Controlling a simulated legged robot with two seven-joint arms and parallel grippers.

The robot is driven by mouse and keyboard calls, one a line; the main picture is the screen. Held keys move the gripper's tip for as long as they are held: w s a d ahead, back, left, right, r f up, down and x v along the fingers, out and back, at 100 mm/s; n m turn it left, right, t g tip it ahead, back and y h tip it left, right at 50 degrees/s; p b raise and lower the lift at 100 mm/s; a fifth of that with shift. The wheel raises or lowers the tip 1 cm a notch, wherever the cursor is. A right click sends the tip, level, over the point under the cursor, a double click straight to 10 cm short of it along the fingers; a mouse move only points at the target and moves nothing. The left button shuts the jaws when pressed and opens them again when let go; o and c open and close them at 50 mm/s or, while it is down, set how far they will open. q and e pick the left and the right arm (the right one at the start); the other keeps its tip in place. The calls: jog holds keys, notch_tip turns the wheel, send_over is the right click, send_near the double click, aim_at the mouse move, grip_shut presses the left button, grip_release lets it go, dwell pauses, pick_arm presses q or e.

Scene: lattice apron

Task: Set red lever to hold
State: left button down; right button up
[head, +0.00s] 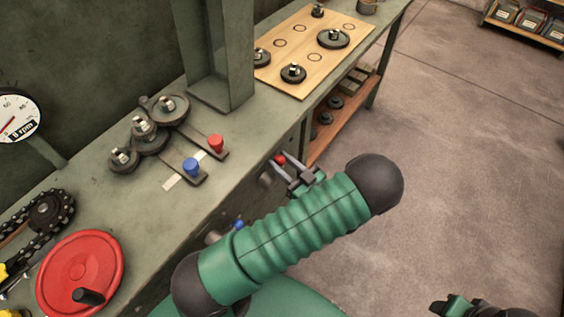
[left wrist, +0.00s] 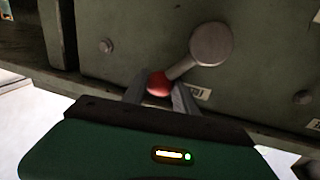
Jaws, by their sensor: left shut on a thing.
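The red lever's ball (head: 280,160) shows on the front face of the bench in the head view. In the left wrist view its red ball (left wrist: 159,83) is at the lower left end of a metal arm that slopes up right to a round hub (left wrist: 211,44). My left gripper (head: 288,170) is shut on the ball, with a finger on each side. A small white label (left wrist: 202,93) is partly visible beside the right finger; its text cannot be read. My right gripper (head: 458,306) is at the bottom right, cut by the frame and away from the bench.
A blue-balled lever (head: 239,224) is on the same front face, nearer me. On the bench top are a blue knob (head: 191,165), a red knob (head: 216,142), gears (head: 143,129), a red handwheel (head: 80,272) and a wooden board (head: 309,82).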

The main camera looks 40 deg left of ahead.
pick_arm(q)
jog(key=shift+w+d+f+m, duration=0.1)
jog(key=shift+d+f+m, duration=0.15)
jog(key=shift+m, duration=0.05)
jog(key=shift+w+a+f+m+h+p, duration=0.1)
jog(key=shift+w+f+m+h+p, duration=0.35)
jog(key=shift+m+p, duration=0.6)
notch_tip(320, 180, down, 8)
jog(key=w+m+g+h, duration=0.1)
jog(key=w+m+g, duration=0.1)
jog(key=m, duration=0.8)
jog(key=shift+m+p, duration=0.35)
jog(key=shift+p, duration=0.1)
jog(key=c, duration=1.4)
grip_release()
jog(key=o, duration=0.4)
jog(key=shift+w, duration=0.1)
jog(key=shift+r, duration=0.1)
